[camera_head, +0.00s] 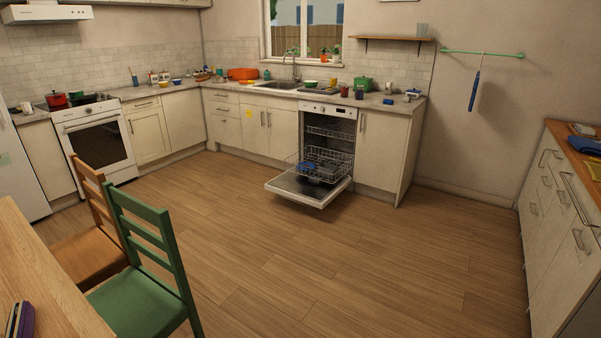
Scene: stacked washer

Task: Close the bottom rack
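The dishwasher (330,108) is built into the counter along the back wall. Its door (306,190) is folded down, open and roughly level above the floor. The bottom rack (323,162) is a wire basket that appears pulled at least partly out over the open door. A blue item (307,166) shows at its left side; other contents are too small to tell. Another wire rack (329,132) sits higher, inside the dishwasher. My gripper is not in view.
A green chair (145,290) and an orange-brown chair (85,240) stand by a wooden table (45,285) at the lower left. A drawer cabinet (557,215) lines the right side. The wooden floor (320,260) before the dishwasher is clear.

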